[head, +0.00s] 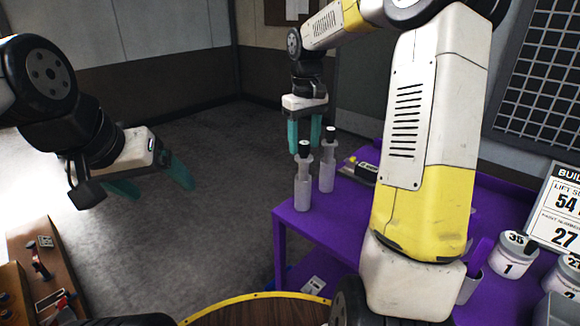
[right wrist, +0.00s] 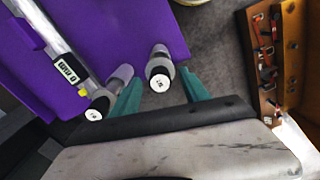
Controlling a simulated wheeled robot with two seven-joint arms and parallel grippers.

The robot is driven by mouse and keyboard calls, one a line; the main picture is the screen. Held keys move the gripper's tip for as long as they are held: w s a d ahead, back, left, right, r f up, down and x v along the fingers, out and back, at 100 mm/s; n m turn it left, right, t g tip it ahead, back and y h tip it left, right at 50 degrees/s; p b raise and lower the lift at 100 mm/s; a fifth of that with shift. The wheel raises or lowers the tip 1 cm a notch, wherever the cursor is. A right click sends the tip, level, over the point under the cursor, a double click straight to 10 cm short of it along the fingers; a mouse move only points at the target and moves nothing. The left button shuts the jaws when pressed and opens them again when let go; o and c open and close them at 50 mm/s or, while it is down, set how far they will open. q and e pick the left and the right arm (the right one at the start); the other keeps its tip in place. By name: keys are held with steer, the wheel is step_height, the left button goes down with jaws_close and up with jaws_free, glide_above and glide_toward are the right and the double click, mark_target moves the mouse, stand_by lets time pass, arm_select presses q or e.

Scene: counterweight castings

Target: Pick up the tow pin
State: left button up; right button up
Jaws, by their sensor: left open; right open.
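I cannot tell which is the tow pin. My right gripper (head: 304,148) is open, pointing down by the pin tops. In the right wrist view, one pin (right wrist: 159,66) shows between the teal fingers (right wrist: 158,80), with no clear contact; the other pin (right wrist: 104,96) is outside the left finger. My left gripper (head: 160,188) is open and empty over the floor.
A tool with a digital display (right wrist: 66,72) lies on the table beside the pins. Labelled grey pots (head: 508,256) and a sign (head: 562,215) stand at the right. A brown tool board (head: 45,270) is at lower left. Open floor lies left of the table.

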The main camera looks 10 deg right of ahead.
mark_target(304, 160)
step_height(304, 160, down, 6)
steer(key=shift+f, duration=0.2)
steer(key=shift+r, duration=0.15)
jaws_close()
